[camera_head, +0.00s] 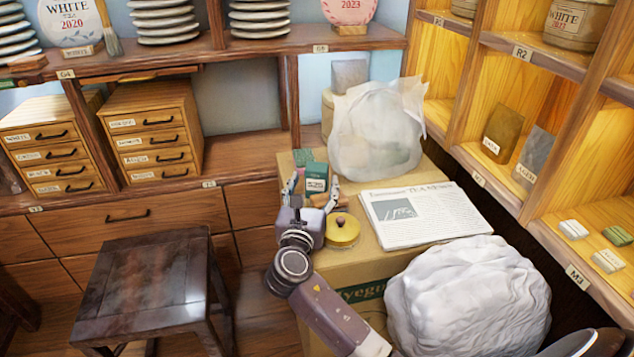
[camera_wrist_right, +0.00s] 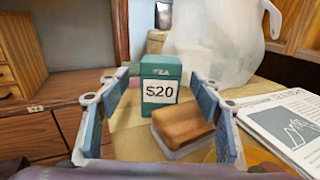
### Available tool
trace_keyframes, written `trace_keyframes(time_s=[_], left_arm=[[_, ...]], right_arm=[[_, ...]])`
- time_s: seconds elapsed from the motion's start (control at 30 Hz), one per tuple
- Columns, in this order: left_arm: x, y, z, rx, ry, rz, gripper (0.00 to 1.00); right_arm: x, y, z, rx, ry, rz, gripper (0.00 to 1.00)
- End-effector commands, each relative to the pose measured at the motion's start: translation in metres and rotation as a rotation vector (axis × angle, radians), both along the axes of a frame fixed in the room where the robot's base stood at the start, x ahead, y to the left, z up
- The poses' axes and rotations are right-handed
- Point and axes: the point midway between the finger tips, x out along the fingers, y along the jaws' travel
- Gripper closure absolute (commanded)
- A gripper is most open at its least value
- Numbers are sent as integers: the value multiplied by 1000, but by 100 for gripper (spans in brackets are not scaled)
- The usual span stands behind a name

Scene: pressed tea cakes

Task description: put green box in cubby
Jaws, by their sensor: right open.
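The green box (camera_head: 316,178) stands upright at the far left of a cardboard box top. Wooden cubbies (camera_head: 452,70) with small labels line the right side; some hold packets. My left gripper is not in view.
A brown block (camera_wrist_right: 182,122) lies just right of the green box. A yellow lidded pot (camera_head: 342,230), a newspaper (camera_head: 425,214) and a translucent wrapped bundle (camera_head: 378,135) crowd the cardboard box (camera_head: 350,268). A large white lump (camera_head: 468,300) and a dark stool (camera_head: 150,280) stand nearby.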

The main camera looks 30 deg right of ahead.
Motion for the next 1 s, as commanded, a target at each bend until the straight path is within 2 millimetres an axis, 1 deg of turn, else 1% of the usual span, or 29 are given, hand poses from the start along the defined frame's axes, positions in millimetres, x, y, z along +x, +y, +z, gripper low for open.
trace_keyframes(time_s=[0.03, 0.13, 0.2, 0.3, 0.57, 1.0], left_arm=[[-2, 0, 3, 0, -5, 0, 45], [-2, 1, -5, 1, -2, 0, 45], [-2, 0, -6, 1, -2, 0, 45], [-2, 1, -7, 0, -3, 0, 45], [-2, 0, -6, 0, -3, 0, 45], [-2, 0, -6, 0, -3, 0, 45]], right_arm=[[5, -5, -2, -1, -2, -2, 41], [18, -16, -4, -2, -2, -1, 41], [25, -21, -2, -3, -2, -1, 41], [32, -26, -2, -2, -1, 2, 41], [33, -27, -1, -2, -1, 2, 41], [33, -26, -1, -1, -2, 2, 89]])
